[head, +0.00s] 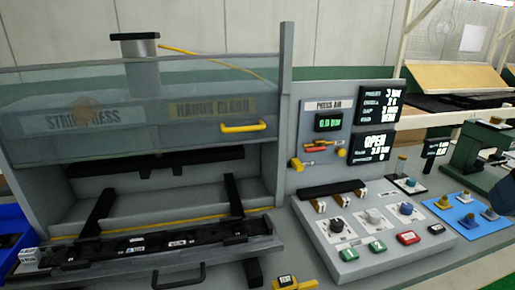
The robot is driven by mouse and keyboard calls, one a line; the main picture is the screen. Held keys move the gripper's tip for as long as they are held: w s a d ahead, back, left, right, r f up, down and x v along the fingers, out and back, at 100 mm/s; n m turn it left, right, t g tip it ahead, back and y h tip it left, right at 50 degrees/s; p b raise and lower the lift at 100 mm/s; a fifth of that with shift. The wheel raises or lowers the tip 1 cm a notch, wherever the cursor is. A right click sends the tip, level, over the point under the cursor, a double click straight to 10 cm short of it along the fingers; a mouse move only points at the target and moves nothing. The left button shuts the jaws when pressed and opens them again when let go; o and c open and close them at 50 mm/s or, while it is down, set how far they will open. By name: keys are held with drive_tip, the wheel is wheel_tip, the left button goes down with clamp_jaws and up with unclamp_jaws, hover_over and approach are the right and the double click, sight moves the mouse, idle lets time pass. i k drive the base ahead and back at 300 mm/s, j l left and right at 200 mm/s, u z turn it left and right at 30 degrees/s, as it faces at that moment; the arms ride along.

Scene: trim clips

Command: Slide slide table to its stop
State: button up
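The slide table (200,262) is a grey plate at the front of the press, seen in the head view. A long black trim strip (150,246) lies along it. A dark handle (179,276) hangs on its front edge. Two black rails (97,212) run from the press opening toward it, and the table sits at their near end, outside the opening. The clear guard with a yellow handle (243,126) is raised above the opening. My gripper is not in view.
A control panel (372,222) with knobs and coloured buttons stands to the right, below dark displays (375,107). A blue bin (12,240) is at the left edge. A blue mat (468,212) with small fixtures lies at the right. A yellow TEST block (290,283) sits at the front.

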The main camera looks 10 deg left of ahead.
sight(82, 273)
drive_tip(key=u, duration=1.5)
